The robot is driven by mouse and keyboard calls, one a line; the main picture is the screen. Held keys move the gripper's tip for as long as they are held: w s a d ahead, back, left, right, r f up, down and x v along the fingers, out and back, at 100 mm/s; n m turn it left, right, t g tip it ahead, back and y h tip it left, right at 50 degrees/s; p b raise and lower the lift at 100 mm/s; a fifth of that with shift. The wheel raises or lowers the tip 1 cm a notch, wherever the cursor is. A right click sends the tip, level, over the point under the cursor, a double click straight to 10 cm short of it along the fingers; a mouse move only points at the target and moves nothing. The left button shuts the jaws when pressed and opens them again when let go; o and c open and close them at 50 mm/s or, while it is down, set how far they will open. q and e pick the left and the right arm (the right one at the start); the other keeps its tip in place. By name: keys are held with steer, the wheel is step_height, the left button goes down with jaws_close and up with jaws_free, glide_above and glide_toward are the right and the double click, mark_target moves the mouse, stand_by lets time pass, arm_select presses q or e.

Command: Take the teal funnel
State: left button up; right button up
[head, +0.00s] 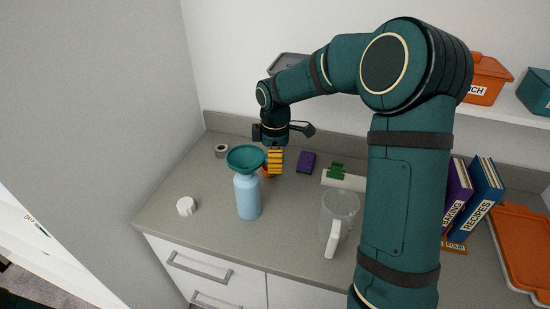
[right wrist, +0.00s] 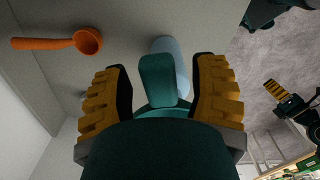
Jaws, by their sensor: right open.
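The teal funnel (head: 246,157) sits upright in the mouth of a light blue bottle (head: 248,196) on the counter. My right gripper (head: 274,161) is at the funnel's right edge in the head view, fingers pointing down. In the right wrist view its yellow fingers (right wrist: 160,88) are open, one on each side of a rounded teal tab (right wrist: 158,78) that looks like part of the funnel. I see a gap on both sides of the tab. The bottle shows behind it. What looks like my left gripper (right wrist: 287,98) shows small at the right edge there.
An orange scoop (right wrist: 60,43) lies behind the gripper. A clear pitcher (head: 338,216) stands to the right, a white knob-like piece (head: 186,206) to the left. A purple box (head: 307,162), a grey ring (head: 221,151) and upright books (head: 470,196) are farther back.

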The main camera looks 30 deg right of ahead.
step_height(320, 180, up, 12)
stand_by(0.6)
stand_by(0.4)
